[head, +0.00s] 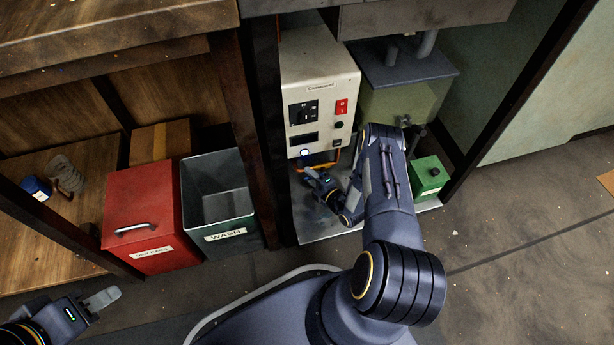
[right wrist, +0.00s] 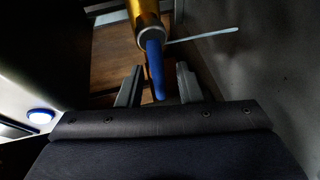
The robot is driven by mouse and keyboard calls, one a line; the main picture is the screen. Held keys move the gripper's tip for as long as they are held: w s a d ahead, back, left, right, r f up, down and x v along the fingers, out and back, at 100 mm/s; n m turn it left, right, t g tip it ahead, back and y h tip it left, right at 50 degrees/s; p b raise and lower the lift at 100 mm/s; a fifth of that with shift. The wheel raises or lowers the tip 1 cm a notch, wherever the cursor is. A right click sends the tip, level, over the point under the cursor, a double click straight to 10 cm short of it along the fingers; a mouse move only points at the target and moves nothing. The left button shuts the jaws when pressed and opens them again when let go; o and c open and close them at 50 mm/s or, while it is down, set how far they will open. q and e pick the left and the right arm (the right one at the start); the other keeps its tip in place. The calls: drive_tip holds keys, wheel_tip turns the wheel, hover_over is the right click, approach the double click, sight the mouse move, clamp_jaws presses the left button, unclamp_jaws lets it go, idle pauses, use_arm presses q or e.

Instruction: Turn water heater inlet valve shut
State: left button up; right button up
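The white heater box (head: 318,95) stands inside the cabinet, with a yellow-orange pipe (head: 333,158) below it. In the right wrist view, a brass-coloured pipe (right wrist: 146,18) carries a blue lever (right wrist: 155,68), which looks like the valve handle. My right gripper (head: 308,168) is low in front of the heater's underside. Its fingers (right wrist: 158,88) are apart, with the blue lever's end between them and gaps on both sides. In the head view the lever cannot be made out. My left gripper (head: 103,299) is at the lower left, away from the heater; its finger opening is unclear.
A red bin (head: 145,210) and a dark bin marked WASH (head: 225,230) stand left of the cabinet post (head: 245,130). A green box (head: 428,180) sits on the cabinet base, right of my right arm. A greenish tank (head: 400,100) stands behind. Open floor lies at the right.

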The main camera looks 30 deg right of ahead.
drive_tip(key=shift+x, duration=0.9)
clamp_jaws()
